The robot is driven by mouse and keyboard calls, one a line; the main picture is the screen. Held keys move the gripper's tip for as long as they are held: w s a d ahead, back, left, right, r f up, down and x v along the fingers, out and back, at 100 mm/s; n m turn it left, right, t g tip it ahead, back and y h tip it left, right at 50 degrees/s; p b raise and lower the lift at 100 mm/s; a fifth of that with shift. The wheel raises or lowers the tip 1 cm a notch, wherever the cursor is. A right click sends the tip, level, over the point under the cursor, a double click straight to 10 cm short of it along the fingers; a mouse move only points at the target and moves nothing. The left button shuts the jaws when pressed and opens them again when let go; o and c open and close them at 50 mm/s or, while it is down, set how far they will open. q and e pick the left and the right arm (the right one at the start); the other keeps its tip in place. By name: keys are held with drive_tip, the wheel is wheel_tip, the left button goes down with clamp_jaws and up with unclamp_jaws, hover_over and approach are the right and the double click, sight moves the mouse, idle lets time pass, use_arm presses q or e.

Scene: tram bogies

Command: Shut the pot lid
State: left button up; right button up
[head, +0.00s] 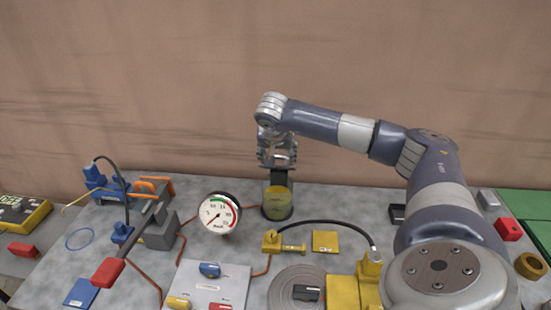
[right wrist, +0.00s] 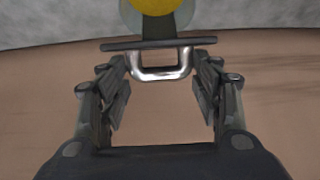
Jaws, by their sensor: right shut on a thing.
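The pot (head: 277,212) is a short dark cylinder with yellow contents at the back middle of the bench. Its lid (head: 279,177) is a dark plate standing up at the pot's far side, so the pot is open. My right gripper (head: 277,160) is above and behind the pot, at the lid. The yellow contents (right wrist: 155,4) show at the top edge. My left gripper is not in view.
A round pressure gauge (head: 220,214) stands just left of the pot. A yellow fitting with a black hose (head: 320,224) lies in front and to the right. A grey vise-like tool with a red handle (head: 108,271) is on the left. A plain wall rises behind the bench.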

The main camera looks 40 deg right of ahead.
drive_tip(key=s+a+f+b, duration=0.1)
drive_tip(key=s+a+f, duration=0.1)
drive_tip(key=a, duration=0.1)
drive_tip(key=shift+s+f+b, duration=0.4)
clamp_jaws()
drive_tip(key=shift+o, duration=0.4)
unclamp_jaws()
drive_tip(key=shift+w+d+r, duration=0.1)
drive_tip(key=shift+d+r, duration=0.1)
drive_tip(key=shift+d, duration=0.05)
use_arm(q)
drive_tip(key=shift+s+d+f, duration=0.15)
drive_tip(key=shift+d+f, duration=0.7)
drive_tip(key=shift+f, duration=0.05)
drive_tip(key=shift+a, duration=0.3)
use_arm(e)
drive_tip(key=shift+o, duration=0.2)
use_arm(q)
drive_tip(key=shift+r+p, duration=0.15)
drive_tip(key=shift+p, duration=0.2)
use_arm(e)
drive_tip(key=shift+a+r, duration=0.15)
